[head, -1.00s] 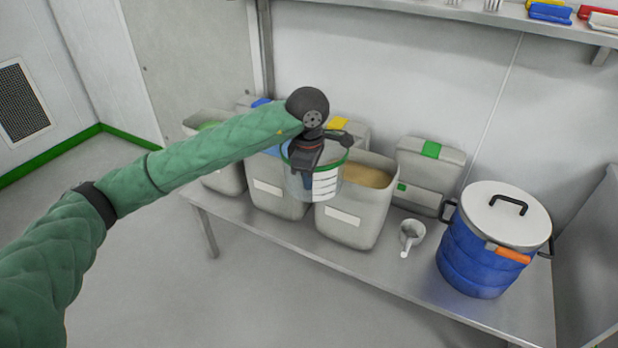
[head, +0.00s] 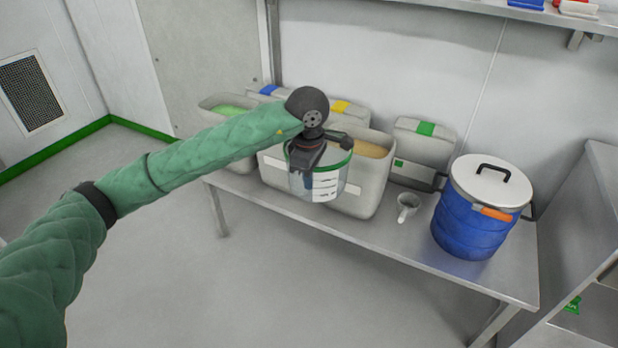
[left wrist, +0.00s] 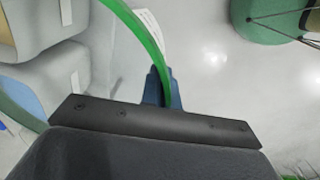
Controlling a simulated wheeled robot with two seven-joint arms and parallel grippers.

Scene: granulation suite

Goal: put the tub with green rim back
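The tub with the green rim (head: 328,186) is a clear tub with a white label, held up in front of the bins in the head view. My left gripper (head: 308,176) is shut on its rim and wall. In the left wrist view the green rim (left wrist: 143,32) runs between the blue fingertips (left wrist: 162,88). The tub hangs roughly upright, and its far side is partly hidden by the gripper. My right gripper is in neither view.
Grey bins, one with tan powder (head: 372,150) and one with green contents (head: 230,108), stand on the steel table (head: 390,240). Open floor lies in front.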

